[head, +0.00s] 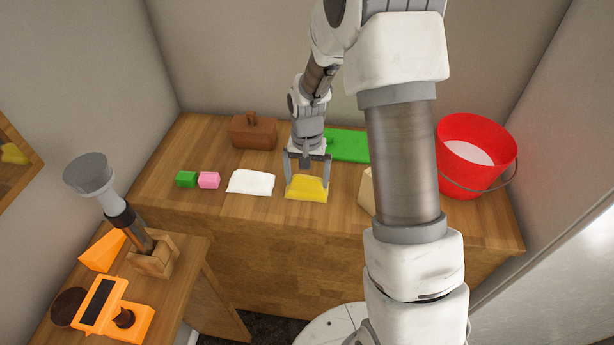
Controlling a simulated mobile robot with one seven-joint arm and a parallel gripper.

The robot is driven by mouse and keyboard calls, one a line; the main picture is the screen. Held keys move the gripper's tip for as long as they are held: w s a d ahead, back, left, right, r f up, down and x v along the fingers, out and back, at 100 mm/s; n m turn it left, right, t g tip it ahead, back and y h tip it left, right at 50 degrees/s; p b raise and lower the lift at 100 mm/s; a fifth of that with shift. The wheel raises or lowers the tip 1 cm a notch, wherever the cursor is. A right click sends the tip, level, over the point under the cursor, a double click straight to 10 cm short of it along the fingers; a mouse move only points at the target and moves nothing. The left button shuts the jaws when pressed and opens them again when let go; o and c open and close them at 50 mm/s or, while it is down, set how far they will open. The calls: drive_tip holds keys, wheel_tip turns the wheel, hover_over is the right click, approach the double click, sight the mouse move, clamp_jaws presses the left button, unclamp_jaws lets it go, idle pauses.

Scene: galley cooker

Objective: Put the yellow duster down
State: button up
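The yellow duster (306,190) lies on the wooden counter in the head view, near its front edge and left of my arm. My gripper (307,174) is directly above and behind it, pointing down. Its two fingers are spread wide, about as far apart as the duster is broad. The fingertips are at the duster's back left and right sides; whether they touch it I cannot tell.
On the counter (228,212) are a white cloth (250,182), pink (208,180) and green (186,179) blocks, a brown box (253,132), a green mat (347,145) and a red bucket (474,180). A beige object (366,190) is partly hidden by my arm. An orange device (115,308) stands lower left.

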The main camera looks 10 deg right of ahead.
sight(307, 177)
wheel_tip(307, 177, up, 12)
drive_tip(key=p, duration=0.1)
drive_tip(key=s+r+n+t, duration=0.2)
drive_tip(key=s+r+t, duration=0.1)
drive_tip(key=s+r, duration=0.75)
drive_tip(key=s+r+n+t, duration=0.2)
drive_tip(key=s+r, duration=0.3)
drive_tip(key=s, duration=0.7)
drive_tip(key=shift+n+t, duration=0.3)
